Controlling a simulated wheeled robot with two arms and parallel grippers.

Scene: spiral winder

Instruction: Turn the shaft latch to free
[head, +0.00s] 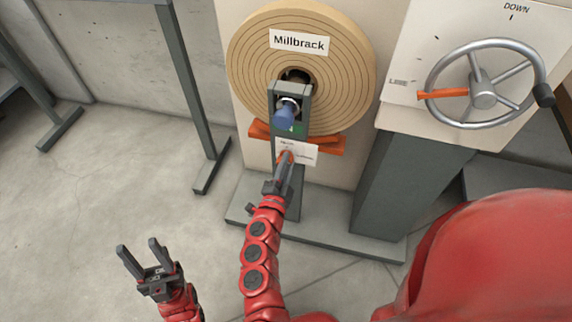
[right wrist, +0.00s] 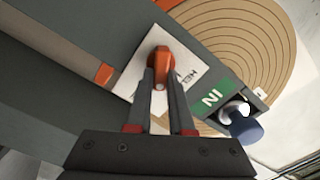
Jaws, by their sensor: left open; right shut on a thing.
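The shaft latch looks to be the small orange lever (right wrist: 160,62) on a white label plate (right wrist: 135,80) on the grey upright; the plate's print is mostly unreadable. My right gripper (right wrist: 161,85) is shut on this lever, one finger on each side. In the head view the lever (head: 284,157) is partly hidden by my right gripper (head: 284,168). Above it, a blue knob (head: 284,118) on a metal shaft end sticks out of the upright, beside a green "IN" label (right wrist: 212,97). My left gripper (head: 142,262) is open and empty, low over the floor.
A large tan roll (head: 250,60) marked "Millbrack" stands behind the upright, with orange blocks (head: 330,146) under it. A handwheel (head: 484,94) with an orange pointer (head: 443,93) is on the panel at right. A grey frame (head: 190,90) stands at left. The floor (head: 110,190) at left is clear.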

